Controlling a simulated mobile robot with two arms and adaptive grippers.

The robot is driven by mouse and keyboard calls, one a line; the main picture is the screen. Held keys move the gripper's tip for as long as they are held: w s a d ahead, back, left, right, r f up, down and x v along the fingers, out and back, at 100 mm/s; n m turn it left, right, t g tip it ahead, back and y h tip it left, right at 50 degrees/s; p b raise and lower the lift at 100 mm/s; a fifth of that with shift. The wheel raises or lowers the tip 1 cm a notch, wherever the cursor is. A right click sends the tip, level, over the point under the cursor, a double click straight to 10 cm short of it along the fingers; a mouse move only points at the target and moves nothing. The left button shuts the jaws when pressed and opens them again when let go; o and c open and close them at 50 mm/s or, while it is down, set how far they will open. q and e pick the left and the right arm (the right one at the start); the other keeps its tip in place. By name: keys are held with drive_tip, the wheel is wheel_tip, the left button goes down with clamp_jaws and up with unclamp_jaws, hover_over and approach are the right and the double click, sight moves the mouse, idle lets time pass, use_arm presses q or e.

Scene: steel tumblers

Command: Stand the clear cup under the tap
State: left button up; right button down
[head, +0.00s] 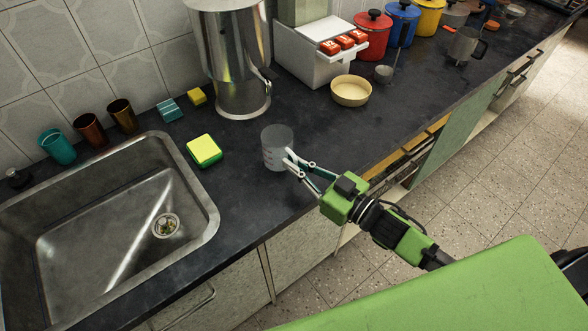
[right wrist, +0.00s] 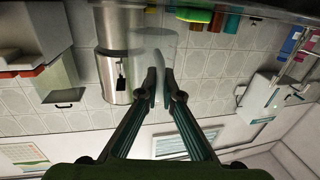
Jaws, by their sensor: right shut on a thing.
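The clear cup (head: 277,146) is upright at the counter's front half, right of the sink. My right gripper (head: 289,160) is shut on its side nearest me. The cup also shows in the right wrist view (right wrist: 151,45), between the fingertips (right wrist: 160,84), where the picture is upside down. I cannot tell whether its base touches the counter. The tall steel urn (head: 232,55) stands behind the cup, to the left. Its dark tap (head: 267,80) is on its right side, apart from the cup; it also shows in the right wrist view (right wrist: 122,78). My left gripper is out of view.
A yellow-green sponge (head: 204,150) lies left of the cup, beside the sink (head: 212,205). Coloured tumblers (head: 91,130) stand behind the sink. A cream bowl (head: 351,91) and a white box with red buttons (head: 310,62) are right of the urn. The counter between cup and urn is clear.

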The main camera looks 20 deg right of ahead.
drive_tip(key=s+d+r, duration=0.2)
drive_tip(key=s+r, duration=0.2)
drive_tip(key=s, duration=0.2)
drive_tip(key=s+d+r, duration=0.2)
drive_tip(key=s+r, duration=0.3)
drive_tip(key=s, duration=0.2)
drive_tip(key=shift+d+r, duration=0.2)
drive_tip(key=shift+d, duration=0.05)
drive_tip(key=shift+s, duration=0.1)
drive_tip(key=shift+s+a+f+m+t+h, duration=0.15)
drive_tip(key=shift+f+m+t+h, duration=0.25)
drive_tip(key=shift+m+h, duration=0.9)
drive_tip(key=shift+s+f+m+t+h, duration=0.2)
drive_tip(key=shift+m+t+h, duration=0.45)
drive_tip(key=shift+h, duration=1.1)
drive_tip(key=shift+s+a+f+m+t+h, duration=0.1)
drive_tip(key=shift+f+m+t+h, duration=0.25)
drive_tip(key=shift+m+h, duration=1)
drive_tip(key=shift+w+h, duration=0.1)
drive_tip(key=shift+h, duration=0.3)
